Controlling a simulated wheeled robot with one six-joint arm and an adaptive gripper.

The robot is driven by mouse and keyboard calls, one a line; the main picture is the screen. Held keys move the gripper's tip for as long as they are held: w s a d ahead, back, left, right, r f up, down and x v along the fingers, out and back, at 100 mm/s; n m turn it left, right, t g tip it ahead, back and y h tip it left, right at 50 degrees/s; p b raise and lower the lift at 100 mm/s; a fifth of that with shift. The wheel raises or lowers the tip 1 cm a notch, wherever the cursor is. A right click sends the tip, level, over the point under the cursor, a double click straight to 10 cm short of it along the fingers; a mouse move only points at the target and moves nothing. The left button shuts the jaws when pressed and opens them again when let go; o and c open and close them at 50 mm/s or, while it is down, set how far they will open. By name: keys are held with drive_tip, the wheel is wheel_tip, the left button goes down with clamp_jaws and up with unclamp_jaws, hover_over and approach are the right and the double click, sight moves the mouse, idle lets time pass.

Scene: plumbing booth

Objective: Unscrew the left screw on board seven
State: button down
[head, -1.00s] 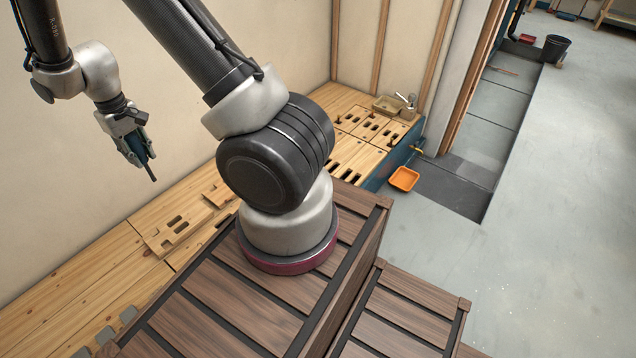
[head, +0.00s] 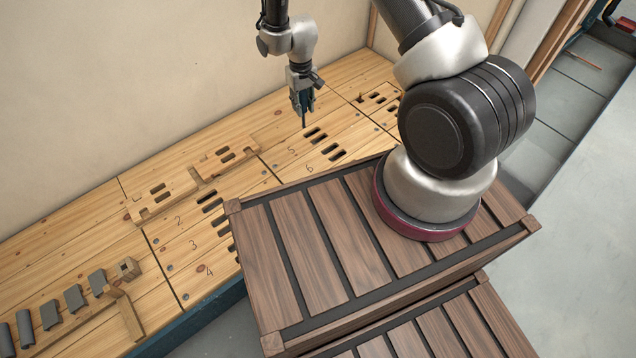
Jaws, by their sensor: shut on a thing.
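I cannot read a number seven. A slotted board (head: 376,97) with small dark upright parts stands farther back at right, partly hidden by my arm. Which board is seven, and its left screw, I cannot make out.
Several grey blocks (head: 74,298) and a wooden frame (head: 122,305) lie at lower left. Open floor (head: 560,270) is at right.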

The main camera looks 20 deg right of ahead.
drive_tip(key=shift+s+a+f+n, duration=0.4)
drive_tip(key=shift+s+f, duration=1.45)
drive_tip(key=shift+f, duration=4.35)
drive_tip(key=shift+s+a+f+n, duration=0.35)
drive_tip(key=shift+s+f, duration=1.45)
drive_tip(key=shift+f, duration=4.45)
drive_tip(key=shift+s+a+f+n, duration=0.4)
drive_tip(key=shift+s+f, duration=1.45)
drive_tip(key=shift+f, duration=4.35)
wheel_tip(320, 180, up, 8)
drive_tip(key=n, duration=1.6)
drive_tip(key=shift+d+f+n, duration=0.1)
drive_tip(key=shift+d+n, duration=0.05)
drive_tip(key=shift+n, duration=0.1)
